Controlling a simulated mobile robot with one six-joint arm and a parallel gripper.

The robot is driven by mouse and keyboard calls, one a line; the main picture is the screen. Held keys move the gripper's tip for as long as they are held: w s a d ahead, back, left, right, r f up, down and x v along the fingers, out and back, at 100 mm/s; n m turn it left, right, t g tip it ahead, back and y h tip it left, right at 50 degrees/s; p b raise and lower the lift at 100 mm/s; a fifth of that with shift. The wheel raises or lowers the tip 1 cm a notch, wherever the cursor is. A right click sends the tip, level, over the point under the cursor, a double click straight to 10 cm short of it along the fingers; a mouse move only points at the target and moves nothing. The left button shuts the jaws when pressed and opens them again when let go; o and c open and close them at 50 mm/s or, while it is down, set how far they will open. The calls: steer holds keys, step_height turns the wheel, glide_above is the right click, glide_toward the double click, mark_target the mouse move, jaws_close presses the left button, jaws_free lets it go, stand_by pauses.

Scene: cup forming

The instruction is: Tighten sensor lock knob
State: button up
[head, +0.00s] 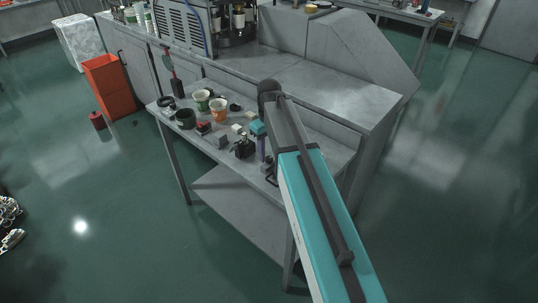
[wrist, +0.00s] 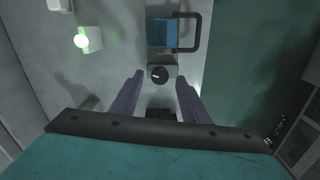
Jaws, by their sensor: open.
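My gripper (wrist: 158,80) is open, with one dark finger on each side of the knob. The fingertips appear apart from it; their height above it is hard to judge. In the head view my arm reaches over the small side table (head: 225,186), and my gripper (head: 262,150) is mostly hidden near its right part. The knob cannot be made out there.
A blue block with a dark handle (wrist: 162,32) lies just beyond the knob. A glowing green-white item (wrist: 82,41) is at left. Cups (head: 219,106) and small parts stand on the table's left part. A large grey machine bench (head: 320,95) stands behind it.

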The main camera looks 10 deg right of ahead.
mark_target(269, 158)
step_height(269, 158, up, 12)
steer(key=b, duration=0.2)
steer(key=shift+b, duration=0.3)
stand_by(0.3)
steer(key=shift+r, duration=0.1)
